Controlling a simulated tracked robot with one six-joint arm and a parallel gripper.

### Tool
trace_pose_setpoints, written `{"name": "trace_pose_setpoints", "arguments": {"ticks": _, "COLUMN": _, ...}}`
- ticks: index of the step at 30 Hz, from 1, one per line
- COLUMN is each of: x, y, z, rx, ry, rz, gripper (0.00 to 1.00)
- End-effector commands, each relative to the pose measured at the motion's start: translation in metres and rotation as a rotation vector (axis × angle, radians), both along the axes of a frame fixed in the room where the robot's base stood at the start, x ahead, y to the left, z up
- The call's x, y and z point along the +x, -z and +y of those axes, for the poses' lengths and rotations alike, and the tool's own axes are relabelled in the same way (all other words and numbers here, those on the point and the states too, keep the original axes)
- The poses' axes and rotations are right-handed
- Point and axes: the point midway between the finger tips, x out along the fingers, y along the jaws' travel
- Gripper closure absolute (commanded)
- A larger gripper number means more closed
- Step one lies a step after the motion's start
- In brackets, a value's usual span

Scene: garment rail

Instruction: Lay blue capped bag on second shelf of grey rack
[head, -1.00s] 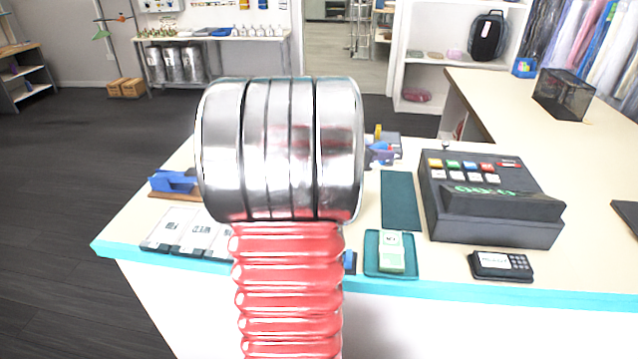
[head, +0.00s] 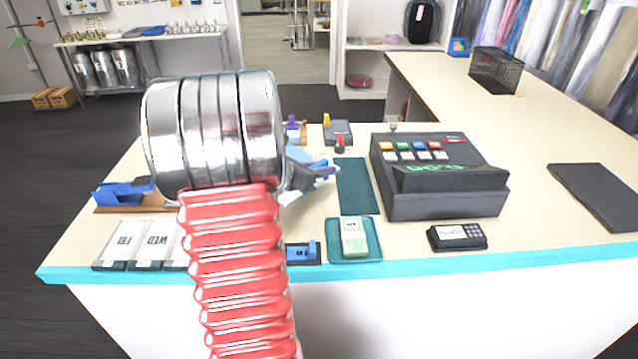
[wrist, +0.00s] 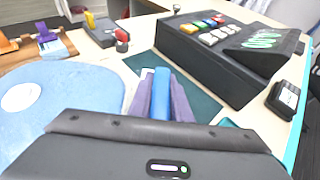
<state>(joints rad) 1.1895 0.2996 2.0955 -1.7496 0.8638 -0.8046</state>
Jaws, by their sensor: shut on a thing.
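My gripper (wrist: 160,80) has its purple-grey fingers closed around a narrow blue thing (wrist: 162,100), which I take to be the blue capped bag; only a slim part of it shows. In the head view my gripper (head: 322,170) is partly hidden behind my metal and red arm, above the counter and left of the cash register. The bag's cap cannot be made out. A grey metal rack (head: 150,38) stands against the back wall at left, with large cans low down and small items on top. I cannot tell if it is the task's rack.
A cash register (head: 440,175), a card terminal (head: 457,236) and a green pad tray (head: 354,250) stand on the counter (head: 545,225). A large light-blue disc (wrist: 70,105) with a white spot fills the left of the wrist view. Dark floor (head: 50,190) is clear at left.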

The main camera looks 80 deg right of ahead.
Motion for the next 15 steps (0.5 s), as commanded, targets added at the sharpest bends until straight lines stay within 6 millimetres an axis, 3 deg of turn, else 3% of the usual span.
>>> {"name": "trace_pose_setpoints", "arguments": {"ticks": 3, "x": 0.0004, "y": 0.0095, "z": -0.0007, "rx": -0.003, "ry": 0.0, "rz": -0.001, "gripper": 1.0}}
{"name": "trace_pose_setpoints", "arguments": {"ticks": 15, "x": 0.0009, "y": 0.0151, "z": -0.0007, "rx": -0.002, "ry": -0.001, "rz": 0.0, "gripper": 1.0}}
